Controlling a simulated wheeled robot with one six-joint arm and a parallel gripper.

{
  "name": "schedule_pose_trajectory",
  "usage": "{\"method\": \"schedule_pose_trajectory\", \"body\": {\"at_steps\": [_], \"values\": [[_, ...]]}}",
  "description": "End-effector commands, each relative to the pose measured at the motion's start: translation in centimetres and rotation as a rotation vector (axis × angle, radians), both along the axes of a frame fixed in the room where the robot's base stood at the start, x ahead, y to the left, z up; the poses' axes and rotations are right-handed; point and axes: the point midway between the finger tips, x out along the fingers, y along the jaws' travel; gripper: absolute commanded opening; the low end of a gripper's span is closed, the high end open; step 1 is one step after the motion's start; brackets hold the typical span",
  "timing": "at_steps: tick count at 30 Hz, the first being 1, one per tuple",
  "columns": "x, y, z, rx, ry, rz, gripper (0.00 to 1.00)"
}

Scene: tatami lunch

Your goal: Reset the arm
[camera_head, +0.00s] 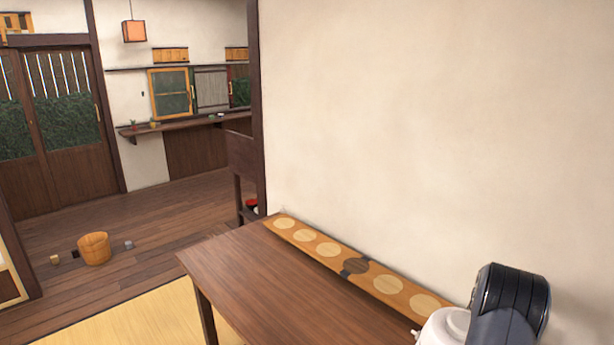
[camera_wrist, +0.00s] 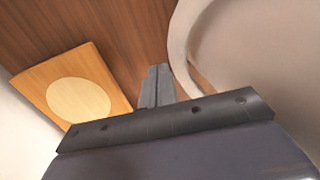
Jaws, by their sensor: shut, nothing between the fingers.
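My gripper (camera_wrist: 157,86) shows in the wrist view with its grey fingers together and nothing between them. It points down over the brown wooden table. A light wooden board (camera_wrist: 112,84) with a pale round spot lies to the left of the fingers, apart from them. In the head view my dark arm (camera_head: 512,300) is at the lower right, near the table's wall side. The fingers are not visible there.
The table (camera_head: 240,270) stands against a cream wall. The long board (camera_head: 288,225) with several pale circles lies along its wall edge. The tabletop left of the board is clear. A wooden bucket (camera_head: 94,248) and small blocks sit on the floor at the left.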

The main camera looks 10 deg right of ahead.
Motion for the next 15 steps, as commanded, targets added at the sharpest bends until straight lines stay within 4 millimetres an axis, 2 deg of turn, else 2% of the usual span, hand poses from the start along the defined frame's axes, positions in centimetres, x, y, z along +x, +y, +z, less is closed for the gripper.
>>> {"method": "schedule_pose_trajectory", "body": {"at_steps": [6,15], "values": [[-0.2,0.4,-2.3,0.001,0.001,0.000,0.00],[-0.3,0.4,-2.8,-0.002,-0.001,0.000,0.00]]}}
